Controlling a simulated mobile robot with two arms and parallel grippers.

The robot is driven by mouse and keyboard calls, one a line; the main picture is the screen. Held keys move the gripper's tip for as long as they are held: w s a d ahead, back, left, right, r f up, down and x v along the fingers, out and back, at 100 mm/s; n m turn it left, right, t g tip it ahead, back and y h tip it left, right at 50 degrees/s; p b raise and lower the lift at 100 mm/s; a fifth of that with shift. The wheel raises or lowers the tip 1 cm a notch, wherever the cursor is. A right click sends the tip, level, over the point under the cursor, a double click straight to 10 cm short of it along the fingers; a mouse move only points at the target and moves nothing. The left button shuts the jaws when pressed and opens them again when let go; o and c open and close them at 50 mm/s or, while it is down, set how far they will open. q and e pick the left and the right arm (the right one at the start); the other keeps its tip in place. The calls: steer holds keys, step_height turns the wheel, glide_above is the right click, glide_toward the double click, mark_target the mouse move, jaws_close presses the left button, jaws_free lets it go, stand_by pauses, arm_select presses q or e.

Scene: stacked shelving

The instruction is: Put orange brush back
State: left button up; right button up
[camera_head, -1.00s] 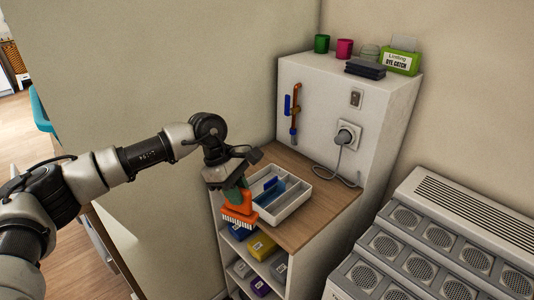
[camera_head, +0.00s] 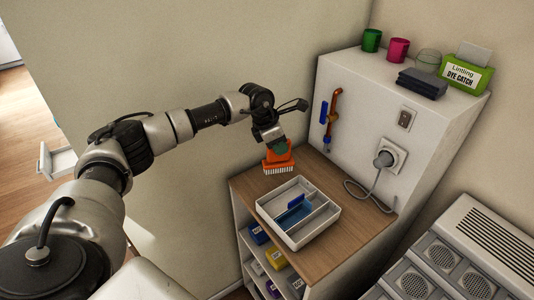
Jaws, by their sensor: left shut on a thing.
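The orange brush (camera_head: 278,160) with white bristles pointing down hangs from my left gripper (camera_head: 275,145), which is shut on it. A dark green part shows between the jaws and the orange body. The brush is over or just behind the rear left part of the wooden shelf top (camera_head: 320,172); I cannot tell whether its bristles touch the wood. In front of it stands a white divided tray (camera_head: 318,236) with a blue item (camera_head: 296,214) in one compartment. My right gripper is not in view.
A white back panel (camera_head: 350,90) carries a hung blue and orange-brown tool (camera_head: 331,118), a switch and a plugged cable (camera_head: 388,157). Cups (camera_head: 398,50) and a green box (camera_head: 468,72) stand on top. Boxes fill lower shelves. Grey speaker-like units (camera_head: 440,262) stand at right.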

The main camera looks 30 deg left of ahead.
arm_select(q)
steer(key=a+f+p, duration=0.1)
steer(key=f, duration=0.1)
steer(key=a+f+p, duration=0.1)
steer(key=a+f, duration=0.2)
steer(key=f, duration=0.2)
steer(key=shift+w+a+p, duration=0.25)
steer(key=shift+a+p, duration=0.15)
steer(key=shift+f, duration=0.2)
steer(key=o, duration=0.8)
steer(key=shift+r, duration=0.1)
